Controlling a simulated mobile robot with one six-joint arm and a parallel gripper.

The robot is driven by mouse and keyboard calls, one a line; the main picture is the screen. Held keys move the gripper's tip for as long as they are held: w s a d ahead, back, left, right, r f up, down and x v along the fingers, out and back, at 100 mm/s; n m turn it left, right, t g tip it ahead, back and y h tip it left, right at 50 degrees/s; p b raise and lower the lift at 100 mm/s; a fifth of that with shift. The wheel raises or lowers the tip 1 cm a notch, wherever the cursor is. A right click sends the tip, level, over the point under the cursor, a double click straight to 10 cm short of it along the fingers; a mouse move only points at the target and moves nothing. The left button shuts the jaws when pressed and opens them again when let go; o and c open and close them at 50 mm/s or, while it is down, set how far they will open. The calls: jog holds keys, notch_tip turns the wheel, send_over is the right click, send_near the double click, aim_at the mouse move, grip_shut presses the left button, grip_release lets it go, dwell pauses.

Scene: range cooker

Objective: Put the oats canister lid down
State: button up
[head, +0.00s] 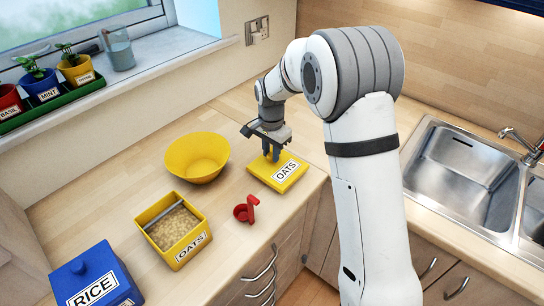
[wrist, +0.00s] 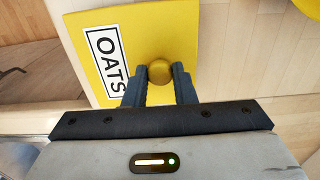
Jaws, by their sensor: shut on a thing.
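The yellow oats canister lid (head: 281,175) has a white OATS label and a round knob. In the head view it lies at or very near the worktop, close to the front edge and the corner. My gripper (head: 271,156) is above its middle. In the wrist view my gripper (wrist: 160,84) is shut on the knob of the lid (wrist: 172,35), one finger on each side. I cannot tell for sure whether the lid touches the worktop. The open oats canister (head: 178,233) stands to the left, full of oats, with a levelling bar across its top.
A yellow bowl (head: 197,157) stands left of the lid. A red scoop (head: 246,209) lies between the lid and the canister. A blue rice canister (head: 95,277) is at the front left. The sink (head: 464,172) is on the right. Worktop behind the bowl is clear.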

aim_at(271, 154)
notch_tip(271, 154, down, 3)
jog(key=shift+w+r, duration=0.1)
jog(key=o, duration=1)
notch_tip(271, 154, up, 12)
jog(key=b, duration=0.1)
jog(key=s+d+r+n+t, duration=0.1)
jog(key=s+d+r+n, duration=0.15)
jog(key=s+d, duration=0.35)
jog(key=s+d+r+n+t, duration=0.1)
jog(key=s+d+r, duration=0.3)
jog(key=s+d, duration=0.15)
jog(key=s+d+n, duration=0.1)
jog(key=s+d, duration=0.1)
jog(key=s, duration=0.3)
jog(key=s+d+f+n, duration=0.1)
jog(key=s+d+n, duration=0.1)
jog(key=s, duration=0.4)
jog(key=s+d+f+n+t, duration=0.1)
jog(key=s+d, duration=0.1)
jog(key=s, duration=0.4)
jog(key=shift+d, duration=0.4)
